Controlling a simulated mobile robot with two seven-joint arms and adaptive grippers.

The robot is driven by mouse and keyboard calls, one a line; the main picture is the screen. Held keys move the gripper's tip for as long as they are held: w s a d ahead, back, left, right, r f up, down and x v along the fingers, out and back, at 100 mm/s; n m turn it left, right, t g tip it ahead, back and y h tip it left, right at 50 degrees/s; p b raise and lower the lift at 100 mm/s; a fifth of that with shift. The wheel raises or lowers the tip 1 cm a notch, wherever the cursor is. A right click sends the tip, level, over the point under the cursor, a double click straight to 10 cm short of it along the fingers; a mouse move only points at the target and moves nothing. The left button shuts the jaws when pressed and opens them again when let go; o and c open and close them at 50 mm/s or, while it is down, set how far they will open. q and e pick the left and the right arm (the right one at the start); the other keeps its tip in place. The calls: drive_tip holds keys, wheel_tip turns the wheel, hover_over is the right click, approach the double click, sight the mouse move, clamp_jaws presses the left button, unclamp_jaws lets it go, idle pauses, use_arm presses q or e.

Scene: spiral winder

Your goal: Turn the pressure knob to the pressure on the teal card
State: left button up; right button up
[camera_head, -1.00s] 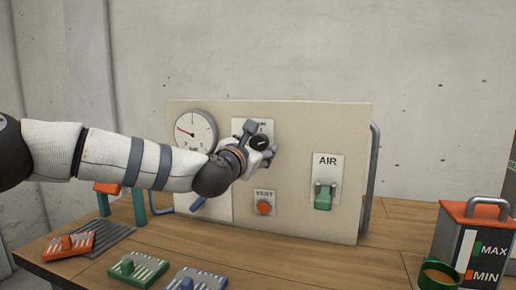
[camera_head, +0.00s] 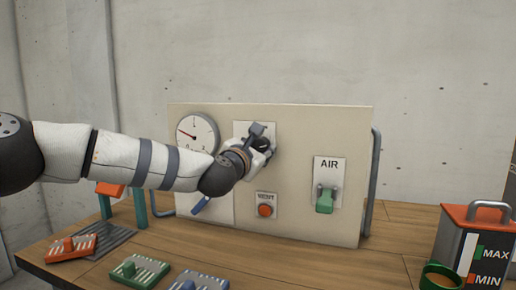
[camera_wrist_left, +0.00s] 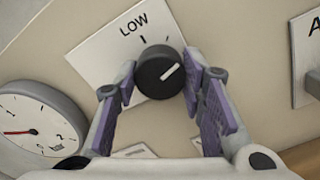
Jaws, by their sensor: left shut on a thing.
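The black pressure knob (camera_wrist_left: 160,72) has a white pointer line, aimed to the upper right in the left wrist view. It sits on a white plate (camera_wrist_left: 100,50) marked LOW with a tick. My left gripper (camera_wrist_left: 158,88) is shut on the knob, its purple-padded fingers on either side; it also shows in the head view (camera_head: 262,145). The round gauge (camera_head: 197,132) is left of the knob, its red needle toward the upper left; the gauge also shows in the left wrist view (camera_wrist_left: 38,122). I cannot make out a teal card. My right gripper is not in view.
The beige panel (camera_head: 300,140) also carries an orange VENT button (camera_head: 265,210) and a green AIR switch (camera_head: 324,200). Red (camera_head: 70,247), green (camera_head: 138,272) and blue slotted blocks lie in front. A MAX/MIN canister (camera_head: 470,240) stands at right.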

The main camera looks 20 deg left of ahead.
use_arm(q)
drive_tip(key=m, duration=0.3)
drive_tip(key=shift+r+p, duration=0.2)
drive_tip(key=shift+p, duration=0.2)
drive_tip(key=m, duration=0.3)
drive_tip(key=shift+f+m, duration=0.1)
drive_tip(key=shift+m, duration=0.3)
drive_tip(key=m, duration=0.2)
drive_tip(key=shift+m+p, duration=0.3)
drive_tip(key=shift+m, duration=0.1)
drive_tip(key=m, duration=0.4)
drive_tip(key=shift+m, duration=0.3)
drive_tip(key=m, duration=0.4)
drive_tip(key=shift+m, duration=0.3)
drive_tip(key=m, duration=0.3)
drive_tip(key=shift+m, duration=0.3)
drive_tip(key=m, duration=0.3)
drive_tip(key=shift+m, duration=2.1)
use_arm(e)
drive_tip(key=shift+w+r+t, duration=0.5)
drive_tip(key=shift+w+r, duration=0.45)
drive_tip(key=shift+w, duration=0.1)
